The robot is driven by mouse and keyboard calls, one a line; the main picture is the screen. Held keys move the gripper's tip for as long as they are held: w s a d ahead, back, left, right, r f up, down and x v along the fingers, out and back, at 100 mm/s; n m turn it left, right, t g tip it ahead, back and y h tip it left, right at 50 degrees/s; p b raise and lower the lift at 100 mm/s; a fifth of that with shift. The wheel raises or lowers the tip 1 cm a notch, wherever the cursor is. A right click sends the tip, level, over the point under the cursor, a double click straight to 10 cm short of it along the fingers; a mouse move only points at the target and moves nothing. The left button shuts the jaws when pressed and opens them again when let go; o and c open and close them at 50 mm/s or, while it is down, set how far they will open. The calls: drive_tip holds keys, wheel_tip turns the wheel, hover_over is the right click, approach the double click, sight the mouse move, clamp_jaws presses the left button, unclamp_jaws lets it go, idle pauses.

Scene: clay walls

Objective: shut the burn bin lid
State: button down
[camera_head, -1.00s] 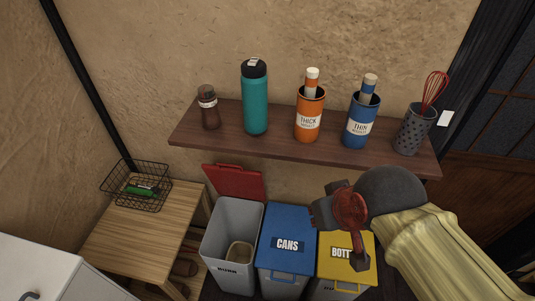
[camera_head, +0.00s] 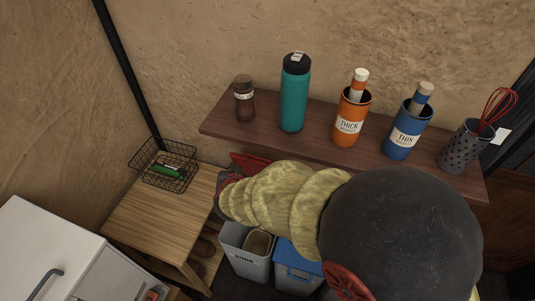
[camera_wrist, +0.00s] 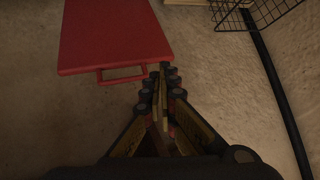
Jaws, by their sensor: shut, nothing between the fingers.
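The burn bin (camera_head: 246,262) is the grey bin at the left of the row in the head view, open at the top with a tan container inside. Its red lid (camera_head: 247,160) stands up behind it against the wall side, mostly hidden by my arm. In the wrist view the red lid (camera_wrist: 115,35) fills the upper left, with its loop handle (camera_wrist: 121,75) towards me. My gripper (camera_wrist: 160,72) is shut and empty, its tips just right of the handle and close to the lid's edge; whether they touch cannot be told. In the head view my arm hides the fingertips.
A blue bin (camera_head: 298,275) stands right of the burn bin. A shelf (camera_head: 215,122) above holds bottles and cups. A wooden table (camera_head: 150,222) with a wire basket (camera_head: 180,183) is at left. A white cabinet (camera_head: 45,245) stands at front left.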

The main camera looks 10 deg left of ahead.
drive_tip(key=w+d+r+m+t+h, duration=0.25)
drive_tip(key=w+d+r+h, duration=0.2)
drive_tip(key=d, duration=0.25)
drive_tip(key=b, duration=0.5)
hover_over(268, 163)
drive_tip(key=shift+n+t, duration=0.25)
drive_tip(key=shift+t, duration=0.2)
wheel_tip(268, 163, down, 6)
drive_tip(key=shift+s+f, duration=0.25)
drive_tip(key=shift+s, duration=0.25)
